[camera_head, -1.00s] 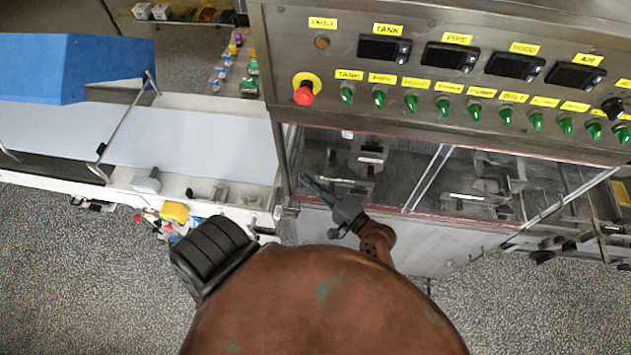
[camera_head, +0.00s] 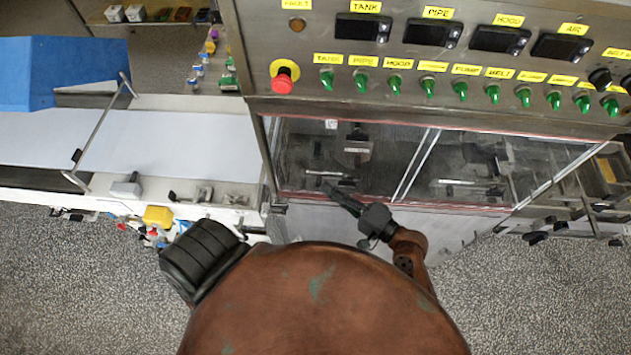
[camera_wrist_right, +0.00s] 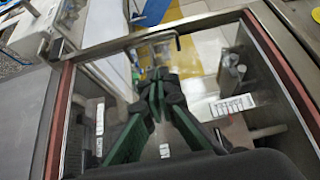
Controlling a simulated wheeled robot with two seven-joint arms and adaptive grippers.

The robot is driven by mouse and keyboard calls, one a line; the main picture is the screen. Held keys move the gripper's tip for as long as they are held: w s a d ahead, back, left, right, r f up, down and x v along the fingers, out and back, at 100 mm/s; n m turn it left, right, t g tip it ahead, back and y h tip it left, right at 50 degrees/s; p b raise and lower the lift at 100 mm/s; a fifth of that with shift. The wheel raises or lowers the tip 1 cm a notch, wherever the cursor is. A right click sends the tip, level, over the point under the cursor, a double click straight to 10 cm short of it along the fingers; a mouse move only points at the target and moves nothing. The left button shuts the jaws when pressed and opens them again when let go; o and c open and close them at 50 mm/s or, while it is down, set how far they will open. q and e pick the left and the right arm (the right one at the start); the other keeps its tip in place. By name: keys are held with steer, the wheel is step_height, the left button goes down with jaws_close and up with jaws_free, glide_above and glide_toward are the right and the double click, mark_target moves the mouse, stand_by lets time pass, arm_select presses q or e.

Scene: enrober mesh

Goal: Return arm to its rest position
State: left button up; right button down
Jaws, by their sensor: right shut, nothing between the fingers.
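My right gripper (camera_head: 332,187) is at the lower middle of the head view, in front of the clear window of the machine. Its dark fingers point up and left. In the right wrist view the green-sided fingers (camera_wrist_right: 156,88) come together at their tips, with nothing between them. I cannot tell from these views how far the fingertips are from the window. My right arm (camera_head: 407,247) reaches out from behind my large brown body part, which hides much of it. My left gripper is not in view.
The steel control panel (camera_head: 430,95) with a red stop button (camera_head: 283,82) and several green switches stands above the window (camera_head: 470,165). A white conveyor belt (camera_head: 170,142) and a blue hood (camera_head: 60,75) are at left. Speckled floor (camera_head: 500,290) is clear at lower right.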

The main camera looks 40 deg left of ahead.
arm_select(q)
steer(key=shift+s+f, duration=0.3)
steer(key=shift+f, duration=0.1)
arm_select(e)
steer(key=shift+w+d, duration=0.1)
steer(key=shift+d, duration=1.1)
